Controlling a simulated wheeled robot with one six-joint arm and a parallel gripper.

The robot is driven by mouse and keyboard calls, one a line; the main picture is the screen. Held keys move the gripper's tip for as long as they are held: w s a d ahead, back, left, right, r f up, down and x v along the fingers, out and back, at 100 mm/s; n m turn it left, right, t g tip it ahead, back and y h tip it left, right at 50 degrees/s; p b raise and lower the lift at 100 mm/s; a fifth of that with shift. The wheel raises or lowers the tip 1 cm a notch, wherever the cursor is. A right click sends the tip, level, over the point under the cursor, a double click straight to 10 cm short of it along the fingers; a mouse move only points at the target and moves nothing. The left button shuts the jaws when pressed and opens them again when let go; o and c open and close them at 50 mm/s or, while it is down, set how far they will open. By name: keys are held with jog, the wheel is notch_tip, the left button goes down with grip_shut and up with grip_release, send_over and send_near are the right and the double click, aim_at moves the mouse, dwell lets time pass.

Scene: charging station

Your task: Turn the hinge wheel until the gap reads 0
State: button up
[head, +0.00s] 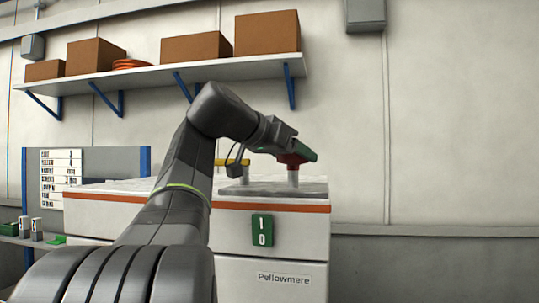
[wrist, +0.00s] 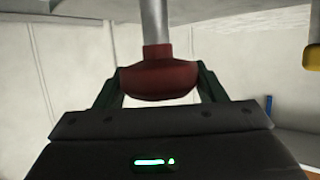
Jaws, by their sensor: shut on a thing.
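A red knob on a pale metal post stands on top of the white cabinet (head: 150,212). In the wrist view the knob (wrist: 160,82) sits between my two green fingertips, with the post (wrist: 155,25) running up from it. In the head view my gripper (head: 296,155) is at the top of the post, shut on the red knob (head: 291,159), which is partly hidden by it. No label shows whether this knob is the hinge wheel. I see no gap reading that I can identify.
A yellow-topped post (head: 233,162) stands left of the knob, partly behind my arm. A green plate (head: 262,230) marked 1 and 0 is on the cabinet front. A shelf (head: 150,72) with boxes hangs above.

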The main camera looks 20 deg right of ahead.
jog(key=m+g+p, duration=0.2)
jog(key=m+g, duration=0.2)
jog(key=shift+r+g+h, duration=0.1)
jog(key=shift+g+h, duration=0.3)
jog(key=shift+m+g+p, duration=0.65)
jog(key=shift+m+g, duration=0.55)
jog(key=shift+g, duration=0.1)
jog(key=o, duration=1)
jog(key=shift+s, duration=0.1)
